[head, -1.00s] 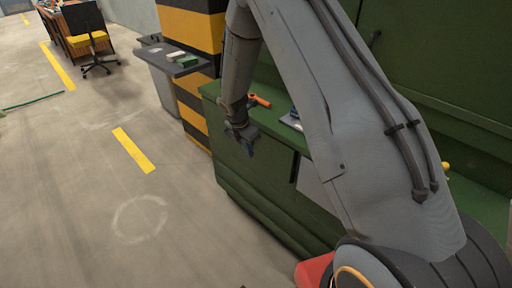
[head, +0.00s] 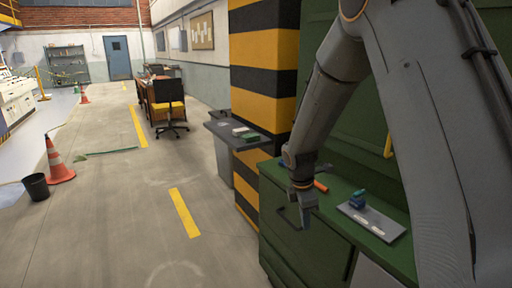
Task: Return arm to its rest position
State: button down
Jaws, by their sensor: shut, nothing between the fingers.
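My arm comes down from the upper right in the head view and covers much of the right side. My gripper (head: 304,214) hangs at its end, pointing down, in front of the near edge of the green cabinet (head: 300,237). It is shut and holds nothing. An orange-handled tool (head: 320,186) lies on the cabinet top just behind the gripper, partly hidden by my arm.
A grey plate (head: 385,226) with a small blue-green item (head: 357,198) lies on the cabinet top. A chair (head: 168,105), cone (head: 57,160) and bucket (head: 36,186) stand farther left. The floor between is clear.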

jog(key=s+d+r+m+y, duration=0.1)
jog(key=s+r+m, duration=0.2)
jog(key=s+m, duration=0.6)
jog(key=s+r+m+y, duration=0.1)
jog(key=s+r+m, duration=0.2)
jog(key=s+m, duration=0.7)
jog(key=shift+s+d, duration=0.4)
jog(key=shift+s, duration=1.9)
jog(key=shift+r, duration=0.1)
